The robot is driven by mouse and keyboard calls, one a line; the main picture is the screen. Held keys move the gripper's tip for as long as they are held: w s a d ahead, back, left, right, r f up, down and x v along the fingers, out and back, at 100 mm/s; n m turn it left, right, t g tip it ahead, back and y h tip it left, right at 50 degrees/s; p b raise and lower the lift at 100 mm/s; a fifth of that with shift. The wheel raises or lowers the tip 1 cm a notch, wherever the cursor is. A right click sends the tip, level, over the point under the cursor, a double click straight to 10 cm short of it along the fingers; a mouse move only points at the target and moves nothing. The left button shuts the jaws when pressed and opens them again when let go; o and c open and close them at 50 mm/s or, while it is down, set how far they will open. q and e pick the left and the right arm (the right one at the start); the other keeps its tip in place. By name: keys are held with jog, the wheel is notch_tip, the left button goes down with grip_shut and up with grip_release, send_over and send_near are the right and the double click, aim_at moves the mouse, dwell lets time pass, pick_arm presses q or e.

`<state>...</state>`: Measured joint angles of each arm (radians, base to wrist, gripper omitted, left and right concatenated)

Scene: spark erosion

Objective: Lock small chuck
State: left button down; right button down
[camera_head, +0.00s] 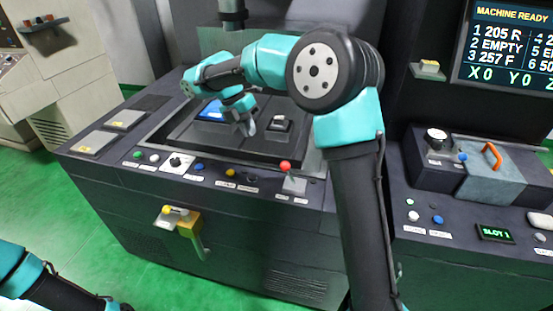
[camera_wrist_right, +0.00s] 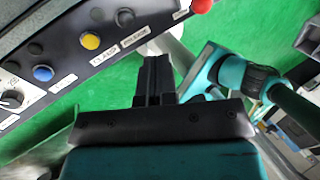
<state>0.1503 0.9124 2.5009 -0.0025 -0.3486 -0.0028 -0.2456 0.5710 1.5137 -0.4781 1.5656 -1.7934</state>
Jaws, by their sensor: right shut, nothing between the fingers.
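The small chuck cannot be told apart for certain. A small dark block with a pale top (camera_head: 282,122) sits in the machine's recessed work area in the head view. My right gripper (camera_head: 247,127) is just left of that block, pointing down, and looks apart from it. In the right wrist view its two dark fingers (camera_wrist_right: 155,78) are together with nothing between them.
A yellow handle block (camera_head: 185,222) juts from the front. A grey box with an orange handle (camera_head: 491,158) stands at right. Green floor (camera_head: 65,205) is clear.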

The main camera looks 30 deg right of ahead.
send_near(289, 175)
jog(key=shift+w+a+f, duration=0.1)
jog(key=shift+w+f, duration=0.1)
jog(key=shift+f, duration=0.55)
jog(key=shift+w+a+f, duration=0.1)
jog(key=shift+w+f, duration=0.1)
jog(key=shift+f, duration=0.55)
jog(key=shift+w+a+f, duration=0.1)
jog(key=shift+w+f, duration=0.05)
jog(key=shift+f, duration=0.6)
